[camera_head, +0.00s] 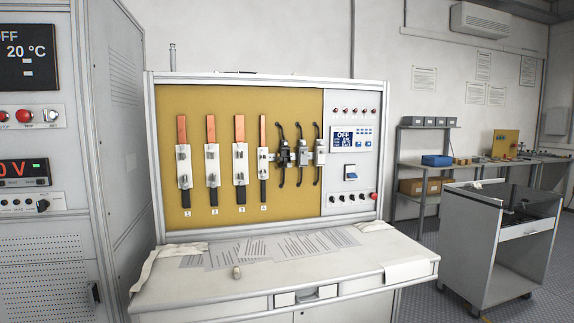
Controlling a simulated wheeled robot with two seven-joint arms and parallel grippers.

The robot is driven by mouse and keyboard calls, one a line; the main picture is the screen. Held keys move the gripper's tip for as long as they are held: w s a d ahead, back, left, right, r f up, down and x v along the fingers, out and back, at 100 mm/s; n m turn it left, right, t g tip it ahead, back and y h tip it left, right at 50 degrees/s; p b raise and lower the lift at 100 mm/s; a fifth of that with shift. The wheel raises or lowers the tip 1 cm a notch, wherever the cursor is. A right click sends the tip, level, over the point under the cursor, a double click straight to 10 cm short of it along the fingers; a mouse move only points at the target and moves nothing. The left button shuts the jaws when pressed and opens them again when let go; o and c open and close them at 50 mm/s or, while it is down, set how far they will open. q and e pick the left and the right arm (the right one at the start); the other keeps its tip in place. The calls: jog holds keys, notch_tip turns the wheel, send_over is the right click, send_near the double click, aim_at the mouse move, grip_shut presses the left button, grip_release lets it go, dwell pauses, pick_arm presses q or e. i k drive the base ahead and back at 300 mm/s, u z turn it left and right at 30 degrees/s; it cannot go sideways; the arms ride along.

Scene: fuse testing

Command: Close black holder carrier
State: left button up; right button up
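The black holder carrier (284,153) is on the yellow panel (222,100), right of the tall copper strips. It is small in the view, and I cannot tell whether it is open or closed. Two grey holders, the middle one (302,152) and the right one (320,152), sit beside it. Thin black curved leads run above and below these three. A small beige cylinder (237,272) stands on the white desk top (200,286) below the panel. Neither of my grippers is in view.
A control section (352,160) with a display and buttons is right of the panel. Printed sheets (270,248) lie on the desk. A tall grey cabinet (120,150) flanks it on the left. A metal cart (500,240) stands at right. Space before the panel looks clear.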

aim_at(286, 160)
jog(key=u, duration=0.45)
jog(key=i, duration=1.35)
jog(key=z, duration=0.55)
